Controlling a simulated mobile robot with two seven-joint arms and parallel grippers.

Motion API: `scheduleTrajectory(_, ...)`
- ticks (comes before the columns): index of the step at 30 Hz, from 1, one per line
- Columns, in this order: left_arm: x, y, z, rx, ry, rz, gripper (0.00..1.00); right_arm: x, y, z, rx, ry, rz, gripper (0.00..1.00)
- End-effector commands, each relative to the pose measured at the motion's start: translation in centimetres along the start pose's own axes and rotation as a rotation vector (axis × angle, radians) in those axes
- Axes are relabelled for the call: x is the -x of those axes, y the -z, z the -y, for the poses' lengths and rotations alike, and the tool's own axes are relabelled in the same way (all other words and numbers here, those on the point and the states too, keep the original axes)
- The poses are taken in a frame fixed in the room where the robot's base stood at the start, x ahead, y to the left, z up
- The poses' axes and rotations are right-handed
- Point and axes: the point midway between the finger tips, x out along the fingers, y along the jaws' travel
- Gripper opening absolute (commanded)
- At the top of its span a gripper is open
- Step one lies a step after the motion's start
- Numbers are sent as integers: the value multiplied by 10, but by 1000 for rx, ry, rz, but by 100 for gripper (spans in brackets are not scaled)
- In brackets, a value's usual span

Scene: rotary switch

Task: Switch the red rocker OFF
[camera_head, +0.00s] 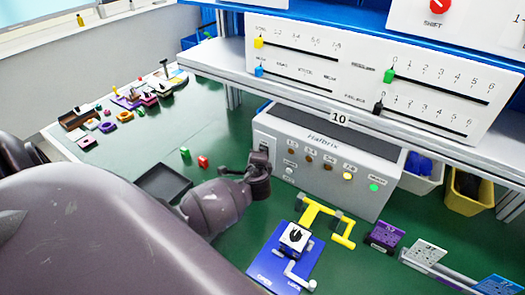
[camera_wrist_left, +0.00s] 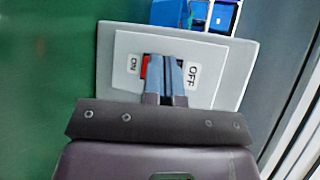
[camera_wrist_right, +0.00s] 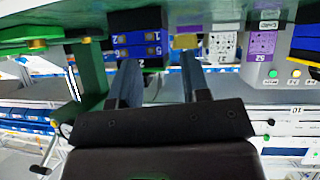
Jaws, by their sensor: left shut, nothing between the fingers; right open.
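The red rocker (camera_wrist_left: 144,67) shows in the left wrist view as a red strip beside my fingertips, on a pale switch plate (camera_wrist_left: 126,85) with an ON label on the left and an OFF label on the right. My left gripper (camera_wrist_left: 165,66) is shut and empty, its fingertips over the middle of the rocker, hiding most of it. Whether they touch it I cannot tell. In the head view my left gripper (camera_head: 258,168) is at the left end of the grey Halbrix box (camera_head: 320,142). My right gripper (camera_wrist_right: 159,78) is open and empty, away from the rocker.
On the Halbrix box, a yellow lamp (camera_head: 347,176) and a green lamp (camera_head: 374,187) glow. A shelf (camera_head: 300,92) overhangs it. A black tray (camera_head: 163,183), a red block (camera_head: 203,161) and a blue fixture (camera_head: 285,262) are nearby.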

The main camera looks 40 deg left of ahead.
Motion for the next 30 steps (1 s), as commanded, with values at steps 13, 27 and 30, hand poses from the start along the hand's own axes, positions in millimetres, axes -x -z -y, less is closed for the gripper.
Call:
scheduleTrajectory(13,-4,4,4,1,0,-1,0,0,0,0,0,0,1,43)
scheduleTrajectory(27,-6,5,5,0,0,0,0,0,0,0,-1,0,1,43)
scheduleTrajectory(30,-7,5,5,0,0,0,0,0,0,0,-1,0,1,43)
